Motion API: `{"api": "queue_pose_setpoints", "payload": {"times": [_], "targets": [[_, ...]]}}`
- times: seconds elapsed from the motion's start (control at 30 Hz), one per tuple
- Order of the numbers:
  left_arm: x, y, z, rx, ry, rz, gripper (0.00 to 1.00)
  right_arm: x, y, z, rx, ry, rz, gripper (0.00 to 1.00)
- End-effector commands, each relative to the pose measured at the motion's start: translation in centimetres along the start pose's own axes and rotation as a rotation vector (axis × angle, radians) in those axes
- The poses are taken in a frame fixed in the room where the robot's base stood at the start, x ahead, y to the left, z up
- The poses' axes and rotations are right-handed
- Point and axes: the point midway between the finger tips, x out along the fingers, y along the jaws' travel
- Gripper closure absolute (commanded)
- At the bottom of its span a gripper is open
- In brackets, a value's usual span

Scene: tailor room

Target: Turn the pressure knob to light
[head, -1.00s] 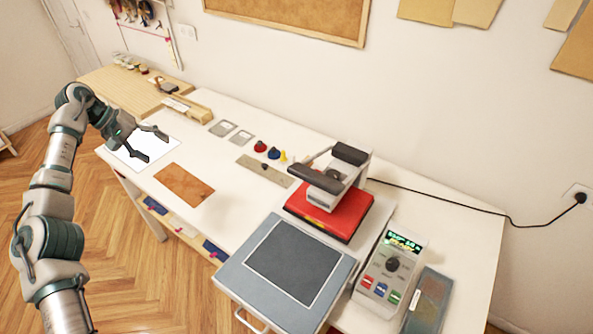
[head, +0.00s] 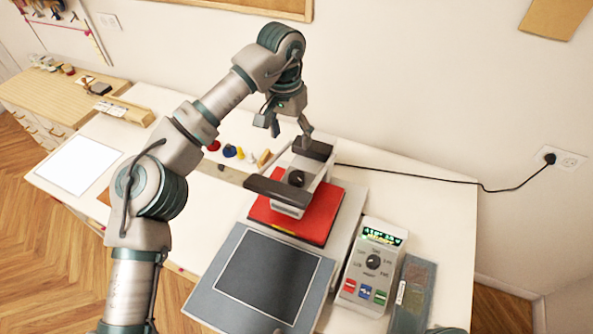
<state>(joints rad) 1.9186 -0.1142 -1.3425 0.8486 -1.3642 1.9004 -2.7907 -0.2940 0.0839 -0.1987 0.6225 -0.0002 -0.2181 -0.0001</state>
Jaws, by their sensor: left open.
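A heat press with a red body (head: 283,222) and black handle bars stands on the white table. A round black knob (head: 296,178) sits on top of its white head. A control box (head: 371,268) to the right carries another round dark knob (head: 373,261) with small labels around it. I cannot read the labels or tell which knob is for pressure. My left gripper (head: 291,129) is open and empty, pointing down above and behind the press's rear black bar. It appears apart from both knobs.
The grey press plate (head: 208,289) lies in front. A flat patterned strip (head: 414,289) lies right of the control box. Small coloured items, including a red one (head: 211,146), stand behind my left arm. A black cable (head: 440,180) runs to the wall socket. The table's right part is clear.

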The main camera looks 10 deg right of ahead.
Motion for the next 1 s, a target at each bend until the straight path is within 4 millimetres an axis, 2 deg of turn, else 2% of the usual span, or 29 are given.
{"api": "queue_pose_setpoints", "payload": {"times": [0.03, 0.1, 0.23, 0.33, 0.5, 0.6, 0.7, 0.9, 1.0], "targets": [[1.7, -0.1, -0.2, 0.000, -0.006, 0.003, 0.28, 0.5, -0.2, 1.2, 0.000, -0.015, -0.003, 0.60], [3.6, -0.1, -0.5, 0.001, -0.009, 0.002, 0.28, 0.7, -0.5, 2.3, 0.000, -0.030, -0.005, 0.60], [6.8, 0.3, -0.9, 0.000, -0.013, 0.001, 0.28, 0.9, -1.0, 2.9, 0.001, -0.040, -0.011, 0.60], [9.1, 0.4, -1.0, 0.000, -0.013, -0.002, 0.28, 0.9, -1.2, 2.0, 0.002, -0.028, -0.014, 0.60], [12.4, 0.7, -0.8, 0.000, -0.012, -0.003, 0.28, 0.9, -0.8, -0.7, 0.002, 0.010, -0.009, 0.60], [13.7, 0.5, -0.7, -0.001, -0.009, -0.002, 0.28, 0.8, -0.4, -0.9, 0.000, 0.012, -0.005, 0.60], [14.6, 0.3, -0.6, -0.001, -0.007, 0.000, 0.28, 0.8, 0.0, -0.3, -0.001, 0.004, 0.000, 0.60], [15.1, 0.0, -0.4, -0.002, -0.006, 0.002, 0.28, 0.6, 0.3, 1.5, -0.003, -0.021, 0.004, 0.60], [15.1, 0.1, -0.5, -0.002, -0.006, 0.001, 0.28, 0.6, 0.2, 1.7, -0.003, -0.023, 0.003, 0.60]]}}
